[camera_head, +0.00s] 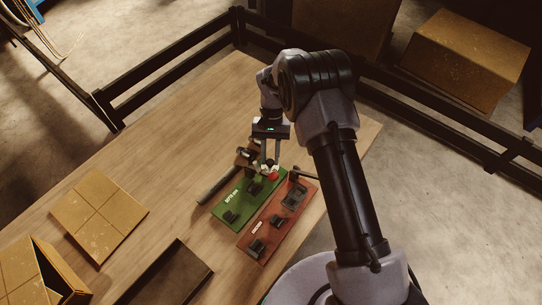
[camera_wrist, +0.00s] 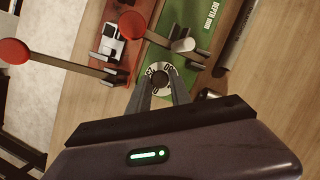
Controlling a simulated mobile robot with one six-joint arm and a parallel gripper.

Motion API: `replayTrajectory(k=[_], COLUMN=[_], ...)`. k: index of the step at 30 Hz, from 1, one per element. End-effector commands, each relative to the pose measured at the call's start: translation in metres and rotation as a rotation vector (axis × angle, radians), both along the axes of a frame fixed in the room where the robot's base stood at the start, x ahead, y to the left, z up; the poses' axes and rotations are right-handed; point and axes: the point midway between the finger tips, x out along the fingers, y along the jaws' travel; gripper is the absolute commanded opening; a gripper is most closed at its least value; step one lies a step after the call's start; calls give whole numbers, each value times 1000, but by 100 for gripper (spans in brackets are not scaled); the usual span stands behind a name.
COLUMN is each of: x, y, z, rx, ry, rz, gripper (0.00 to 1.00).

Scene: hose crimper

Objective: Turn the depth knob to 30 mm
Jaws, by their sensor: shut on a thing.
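The depth knob (camera_wrist: 161,78) is a small dark knob on a white dial (camera_wrist: 152,70) with black numbers, in the wrist view. Which number it is set to cannot be read clearly. My gripper (camera_wrist: 163,85) is shut on the knob, with one finger on each side. In the head view my gripper (camera_head: 270,168) points down at the far end of the green plate (camera_head: 212,207); the knob is hidden there by the fingers.
A red plate (camera_head: 250,240) with black fittings lies beside the green one. Levers with red balls (camera_wrist: 14,51) (camera_wrist: 132,25) stand close to my fingers. A dark rod (camera_head: 217,186) lies left of the green plate. Cardboard boxes (camera_head: 98,213) and a dark tray (camera_head: 165,275) are further left.

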Motion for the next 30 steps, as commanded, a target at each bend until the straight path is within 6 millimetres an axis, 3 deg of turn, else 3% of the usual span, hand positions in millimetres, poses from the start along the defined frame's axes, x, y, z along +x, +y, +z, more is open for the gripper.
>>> replayTrajectory(k=[12, 29, 30], x=[0, 0, 0], y=[2, 2, 2], z=[0, 0, 0], rx=[1, 0, 0], ry=[-1, -1, -1], rz=[183, 212, 212], gripper=[0, 0, 27])
